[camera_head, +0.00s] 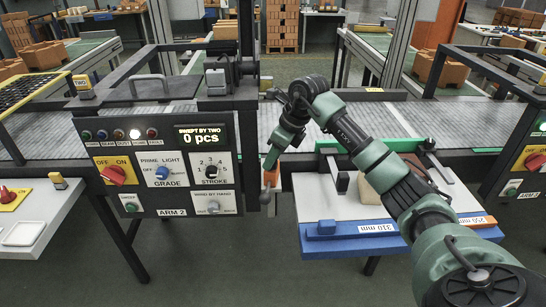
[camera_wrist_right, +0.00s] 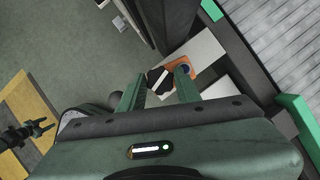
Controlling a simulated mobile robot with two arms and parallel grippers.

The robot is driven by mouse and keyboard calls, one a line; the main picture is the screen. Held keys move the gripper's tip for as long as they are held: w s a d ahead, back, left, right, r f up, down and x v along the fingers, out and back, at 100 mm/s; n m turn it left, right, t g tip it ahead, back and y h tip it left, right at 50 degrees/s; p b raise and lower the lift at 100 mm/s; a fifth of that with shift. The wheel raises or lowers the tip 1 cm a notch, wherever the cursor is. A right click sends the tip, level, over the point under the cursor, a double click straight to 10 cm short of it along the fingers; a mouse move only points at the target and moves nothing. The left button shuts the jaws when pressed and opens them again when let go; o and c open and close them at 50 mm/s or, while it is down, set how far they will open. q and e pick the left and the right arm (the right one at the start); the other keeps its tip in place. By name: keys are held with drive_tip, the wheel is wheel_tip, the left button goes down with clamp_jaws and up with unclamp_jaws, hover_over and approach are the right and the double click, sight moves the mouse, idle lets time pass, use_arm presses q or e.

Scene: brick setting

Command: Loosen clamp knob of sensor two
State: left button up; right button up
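An orange sensor piece (camera_wrist_right: 182,68) with a dark blue round spot sits by a pale bracket under the conveyor's edge. In the head view the orange piece (camera_head: 271,178) shows just right of the ARM 2 panel, partly covered by my right gripper (camera_head: 268,162). A black knob with a white stripe (camera_wrist_right: 158,82) lies in front of the orange piece in the right wrist view. My right gripper (camera_wrist_right: 158,84) has its two green fingers apart, one on each side of the knob. I cannot tell whether they touch it.
The ARM 2 panel (camera_head: 163,165), with its switches and a "0 pcs" display, is close left of my right gripper. A white table with a blue edge (camera_head: 338,228) stands to the right. The grey conveyor (camera_head: 290,118) runs behind. Floor is open below the panel.

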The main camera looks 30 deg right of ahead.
clamp_jaws()
drive_tip(key=shift+n, duration=0.3)
drive_tip(key=shift+d+r+n+g+y, duration=0.1)
drive_tip(key=shift+n+g+y, duration=0.25)
drive_tip(key=shift+n, duration=0.55)
drive_tip(key=n, duration=0.2)
drive_tip(key=n+g+y, duration=0.1)
drive_tip(key=n, duration=0.1)
drive_tip(key=shift+w+n+p, duration=0.2)
drive_tip(key=shift+n+p, duration=0.1)
drive_tip(key=n+g, duration=0.1)
drive_tip(key=n, duration=0.2)
drive_tip(key=shift+w+g+y, duration=0.1)
drive_tip(key=shift+g+y, duration=0.25)
drive_tip(key=shift+n+g, duration=0.6)
drive_tip(key=shift+n, duration=1.2)
drive_tip(key=shift+n+b, duration=0.3)
